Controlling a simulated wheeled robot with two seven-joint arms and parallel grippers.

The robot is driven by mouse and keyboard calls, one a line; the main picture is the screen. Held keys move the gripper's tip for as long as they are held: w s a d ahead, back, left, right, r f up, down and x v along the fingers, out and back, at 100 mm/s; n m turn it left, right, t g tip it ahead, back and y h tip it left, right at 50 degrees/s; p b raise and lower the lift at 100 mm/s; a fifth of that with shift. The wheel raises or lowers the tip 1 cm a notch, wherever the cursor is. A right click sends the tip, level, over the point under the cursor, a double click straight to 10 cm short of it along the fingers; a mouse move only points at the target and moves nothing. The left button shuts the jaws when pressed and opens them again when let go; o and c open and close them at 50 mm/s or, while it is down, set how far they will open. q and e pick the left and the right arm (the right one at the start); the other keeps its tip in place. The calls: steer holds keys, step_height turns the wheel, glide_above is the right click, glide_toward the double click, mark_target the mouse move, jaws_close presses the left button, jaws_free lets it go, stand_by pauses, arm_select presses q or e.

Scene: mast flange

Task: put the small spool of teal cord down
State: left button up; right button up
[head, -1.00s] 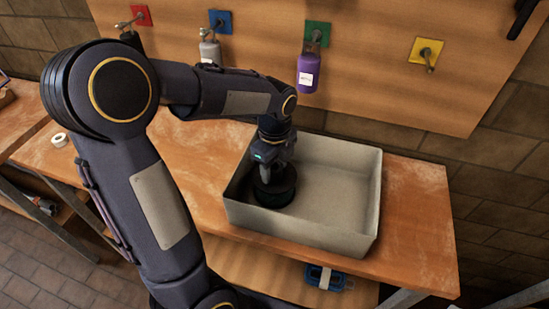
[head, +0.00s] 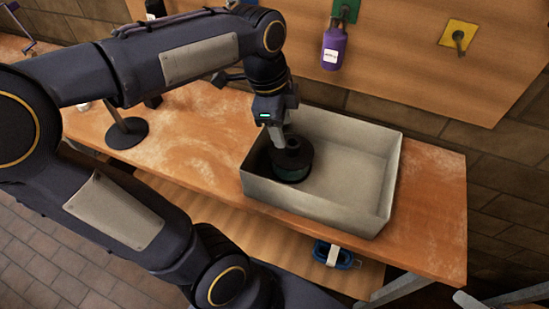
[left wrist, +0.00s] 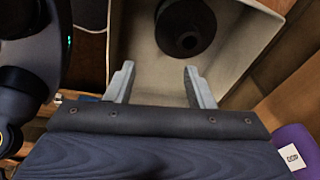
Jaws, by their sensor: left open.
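The spool (head: 291,164), with dark flanges and a dark green-teal band of cord low on its side, stands upright inside the grey tray (head: 368,200), near its left end. It also shows in the left wrist view (left wrist: 190,22), seen from above with its round hub. My left gripper (head: 279,136) is just above the spool's top in the head view. In the left wrist view its two fingers (left wrist: 160,85) are spread with nothing between them, and the spool lies beyond the tips. My right gripper is not in view.
A purple bottle (head: 333,48) hangs on the back board beside a yellow plate (head: 459,35). A dark round-based stand (head: 127,133) is at the left. A blue coil (head: 335,256) lies below.

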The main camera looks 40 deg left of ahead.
arm_select(q)
steer(key=s+d+f+n+t+h, duration=0.1)
steer(key=s+d+f+n+t, duration=0.1)
steer(key=s+n, duration=0.3)
steer(key=s+d+f+n+t+h, duration=0.1)
steer(key=s+d+f+n+t, duration=0.1)
steer(key=s+n, duration=0.4)
steer(key=n, duration=0.4)
steer(key=shift+d+f, duration=0.25)
steer(key=shift+f, duration=0.15)
